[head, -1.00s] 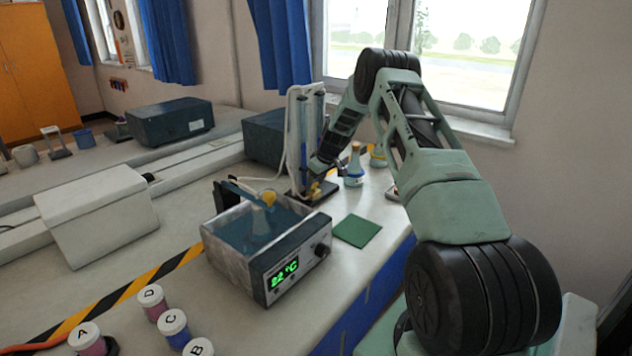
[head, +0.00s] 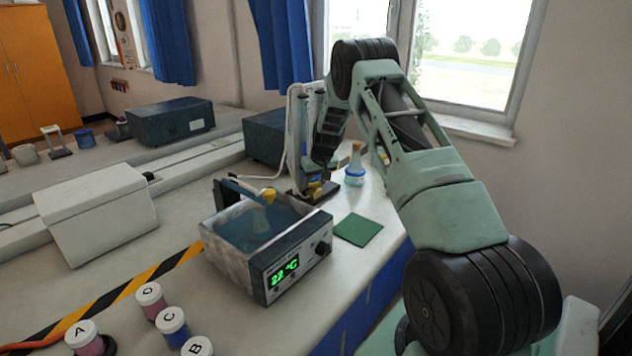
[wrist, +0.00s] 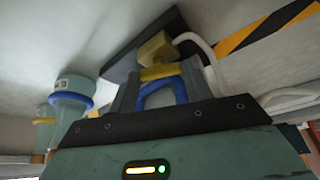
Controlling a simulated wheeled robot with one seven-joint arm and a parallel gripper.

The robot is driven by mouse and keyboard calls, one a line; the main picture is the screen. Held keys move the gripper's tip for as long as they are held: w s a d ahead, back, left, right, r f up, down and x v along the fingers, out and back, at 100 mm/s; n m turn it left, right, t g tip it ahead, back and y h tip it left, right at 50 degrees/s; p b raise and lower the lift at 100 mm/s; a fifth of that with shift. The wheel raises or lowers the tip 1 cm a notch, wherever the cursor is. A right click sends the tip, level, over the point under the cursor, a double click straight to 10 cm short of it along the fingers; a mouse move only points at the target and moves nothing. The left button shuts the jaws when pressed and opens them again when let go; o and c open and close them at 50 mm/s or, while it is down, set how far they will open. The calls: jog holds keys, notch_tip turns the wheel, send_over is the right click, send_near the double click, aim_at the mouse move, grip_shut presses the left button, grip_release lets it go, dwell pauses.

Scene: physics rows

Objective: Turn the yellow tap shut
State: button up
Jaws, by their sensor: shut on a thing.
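The yellow tap (wrist: 162,73) sits low on the apparatus with two upright tubes (head: 302,135) on a dark base (wrist: 128,48). In the wrist view my gripper (wrist: 165,82) is shut on the tap, with a finger on each side of it. A yellowish block (wrist: 155,46) and a blue curved part (wrist: 161,94) show beside the tap. In the head view my gripper (head: 317,180) is at the foot of the tubes, and only a small yellow patch shows there. The tap's handle angle is hard to tell.
A bottle with a blue collar (head: 355,170) stands close to the right of my gripper. A water bath (head: 240,262) reading 22 °C and a green mat (head: 358,229) are nearer. Lidded jars (head: 172,322) stand at front left. A pale tube (wrist: 200,45) runs by the tap.

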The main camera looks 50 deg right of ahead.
jog(key=shift+m, duration=0.4)
jog(key=o, duration=1)
jog(key=b+v, duration=0.2)
jog(key=v, duration=1.5)
jog(key=shift+a+r, duration=0.2)
jog(key=shift+w, duration=0.1)
